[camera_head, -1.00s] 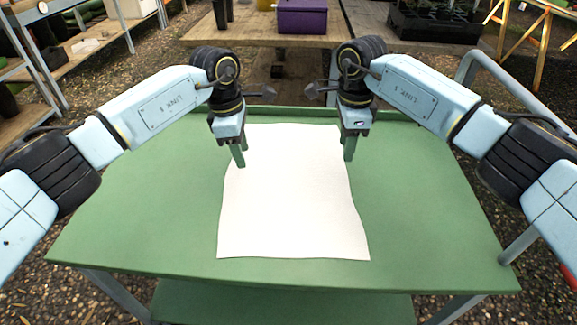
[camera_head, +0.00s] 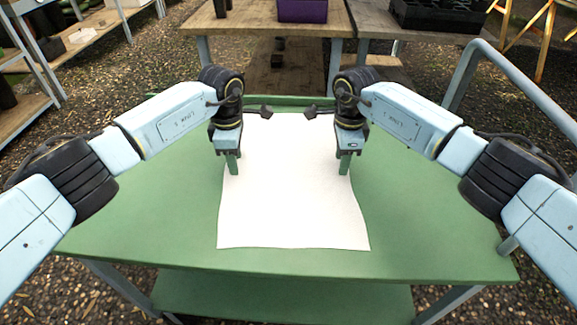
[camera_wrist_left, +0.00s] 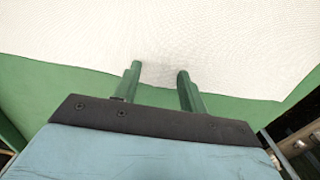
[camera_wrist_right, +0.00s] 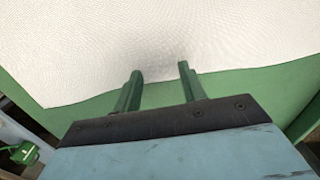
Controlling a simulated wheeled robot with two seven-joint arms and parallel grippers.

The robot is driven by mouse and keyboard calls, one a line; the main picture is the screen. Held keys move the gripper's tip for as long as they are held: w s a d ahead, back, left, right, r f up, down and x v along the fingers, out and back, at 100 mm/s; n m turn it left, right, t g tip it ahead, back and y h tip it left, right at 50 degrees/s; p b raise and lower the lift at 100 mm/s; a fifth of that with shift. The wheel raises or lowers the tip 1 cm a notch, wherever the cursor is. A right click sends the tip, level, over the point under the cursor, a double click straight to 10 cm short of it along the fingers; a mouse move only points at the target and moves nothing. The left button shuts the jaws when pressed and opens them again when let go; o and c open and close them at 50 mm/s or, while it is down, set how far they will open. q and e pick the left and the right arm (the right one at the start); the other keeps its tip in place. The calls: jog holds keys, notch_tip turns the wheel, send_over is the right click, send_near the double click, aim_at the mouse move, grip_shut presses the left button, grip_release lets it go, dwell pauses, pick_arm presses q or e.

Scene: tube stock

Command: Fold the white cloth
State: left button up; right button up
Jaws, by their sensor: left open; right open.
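The white cloth (camera_head: 292,215) lies spread out flat on the green table, with slightly wavy side edges. In the right wrist view the fingers (camera_wrist_right: 160,70) are also apart, tips at the cloth's edge (camera_wrist_right: 100,50). Nothing is clearly held. The cloth's far corners are partly hidden behind my grippers.
The green table (camera_head: 440,220) is bare on both sides of the cloth. It has a raised far edge and a grey rail (camera_head: 520,90) at the right. A wooden bench (camera_head: 270,25) with a purple box (camera_head: 302,10) stands beyond it.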

pick_arm(q)
jog(key=shift+f, duration=0.15)
pick_arm(e)
jog(key=shift+f, duration=0.2)
pick_arm(q)
jog(key=shift+f, duration=0.1)
jog(key=shift+c, duration=0.5)
pick_arm(e)
jog(key=shift+c, duration=0.5)
pick_arm(q)
grip_shut()
pick_arm(e)
grip_shut()
jog(key=shift+r, duration=0.1)
